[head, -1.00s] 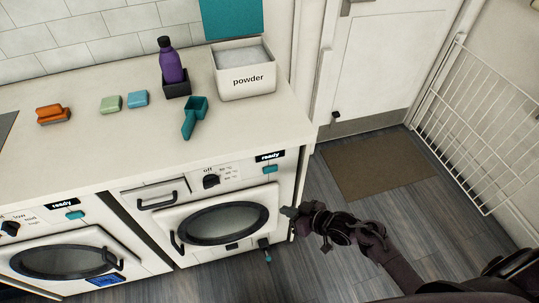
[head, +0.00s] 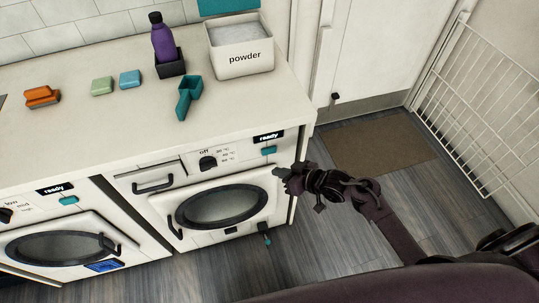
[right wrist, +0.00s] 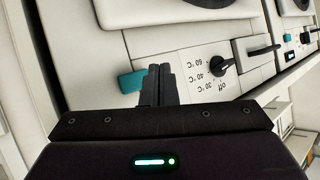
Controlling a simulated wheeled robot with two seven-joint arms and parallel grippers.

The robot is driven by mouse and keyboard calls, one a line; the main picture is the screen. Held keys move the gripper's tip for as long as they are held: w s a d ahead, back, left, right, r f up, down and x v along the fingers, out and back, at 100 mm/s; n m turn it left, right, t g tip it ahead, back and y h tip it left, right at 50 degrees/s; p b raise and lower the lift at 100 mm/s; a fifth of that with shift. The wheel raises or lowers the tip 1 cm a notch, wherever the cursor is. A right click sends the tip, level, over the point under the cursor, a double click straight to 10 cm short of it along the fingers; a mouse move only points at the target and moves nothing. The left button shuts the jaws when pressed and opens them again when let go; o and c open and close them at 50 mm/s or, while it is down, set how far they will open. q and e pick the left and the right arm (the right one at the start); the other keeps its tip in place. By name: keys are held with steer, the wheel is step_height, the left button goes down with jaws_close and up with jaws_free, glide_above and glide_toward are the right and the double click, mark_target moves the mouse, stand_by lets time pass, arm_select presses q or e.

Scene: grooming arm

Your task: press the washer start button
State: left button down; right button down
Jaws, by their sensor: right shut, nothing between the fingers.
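The washer (head: 222,185) is the right-hand front loader, with a temperature dial (head: 208,163) and a display (head: 268,137) reading "ready". Its teal button (head: 269,151) sits just below the display. My right gripper (head: 279,171) is shut and empty, in front of the panel's right end, slightly below and right of the button in the head view. In the right wrist view the shut fingertips (right wrist: 161,70) are just right of the teal button (right wrist: 132,81), between it and the dial (right wrist: 217,66). I cannot tell if they touch the panel. My left gripper is not in view.
A second machine (head: 120,238) with its own teal button (head: 68,200) and "ready" display stands left. The counter (head: 140,125) above holds a powder box (head: 244,62), teal scoop (head: 187,98), purple bottle (head: 162,40) and sponges.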

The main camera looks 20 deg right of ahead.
mark_target(269, 151)
steer(key=w+b, duration=0.1)
steer(key=w, duration=0.3)
steer(key=shift+w+a, duration=0.1)
steer(key=shift+w, duration=0.15)
stand_by(1.3)
steer(key=shift+w, duration=0.15)
stand_by(0.5)
steer(key=shift+w, duration=0.25)
